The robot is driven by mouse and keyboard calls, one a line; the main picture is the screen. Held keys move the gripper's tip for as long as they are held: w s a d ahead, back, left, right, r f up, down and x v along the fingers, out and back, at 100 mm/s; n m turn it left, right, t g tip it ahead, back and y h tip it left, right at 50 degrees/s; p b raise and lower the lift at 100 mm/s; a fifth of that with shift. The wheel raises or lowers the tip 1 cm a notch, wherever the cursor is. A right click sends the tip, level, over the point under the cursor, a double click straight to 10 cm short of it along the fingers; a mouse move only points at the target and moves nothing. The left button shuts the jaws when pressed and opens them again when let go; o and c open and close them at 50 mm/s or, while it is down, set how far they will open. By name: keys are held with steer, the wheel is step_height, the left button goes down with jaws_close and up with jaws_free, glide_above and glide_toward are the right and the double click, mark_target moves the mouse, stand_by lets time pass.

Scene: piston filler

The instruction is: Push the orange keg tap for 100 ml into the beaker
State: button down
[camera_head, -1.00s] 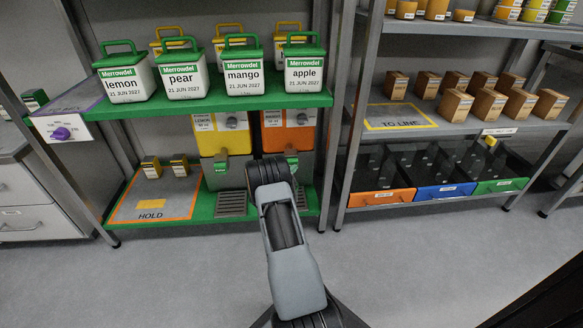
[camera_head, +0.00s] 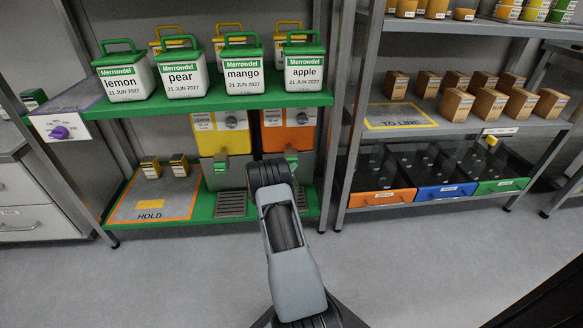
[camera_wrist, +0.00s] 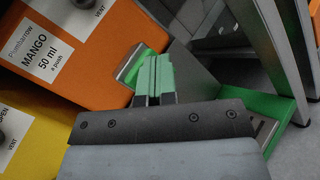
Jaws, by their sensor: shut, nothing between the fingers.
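The orange keg (camera_head: 289,138) stands on the lower shelf of the left rack, beside the yellow keg. In the wrist view the orange keg (camera_wrist: 95,45) fills the upper left, with a label reading MANGO, 50 ml a push. Its tap (camera_wrist: 133,64), a metal and green part, is at the keg's lower front edge. My gripper (camera_wrist: 154,75) is shut and empty, its green fingertips right by the tap. I cannot tell whether they touch it. In the head view my arm hides the gripper. I cannot make out the beaker in either view.
The yellow keg (camera_head: 222,140) stands left of the orange one. Drip grates (camera_head: 231,204) lie in the green lower shelf. A HOLD mat (camera_head: 150,203) with two small boxes is at left. A grey rack post (camera_wrist: 285,60) stands close at the right in the wrist view.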

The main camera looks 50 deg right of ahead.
steer(key=shift+s+a, duration=0.1)
stand_by(0.3)
steer(key=shift+s+a+p, duration=0.5)
steer(key=shift+s+a, duration=0.1)
steer(key=shift+s, duration=0.15)
steer(key=shift+s+a+p, duration=1)
steer(key=shift+s+a, duration=0.65)
steer(key=shift+s, duration=0.25)
stand_by(2.2)
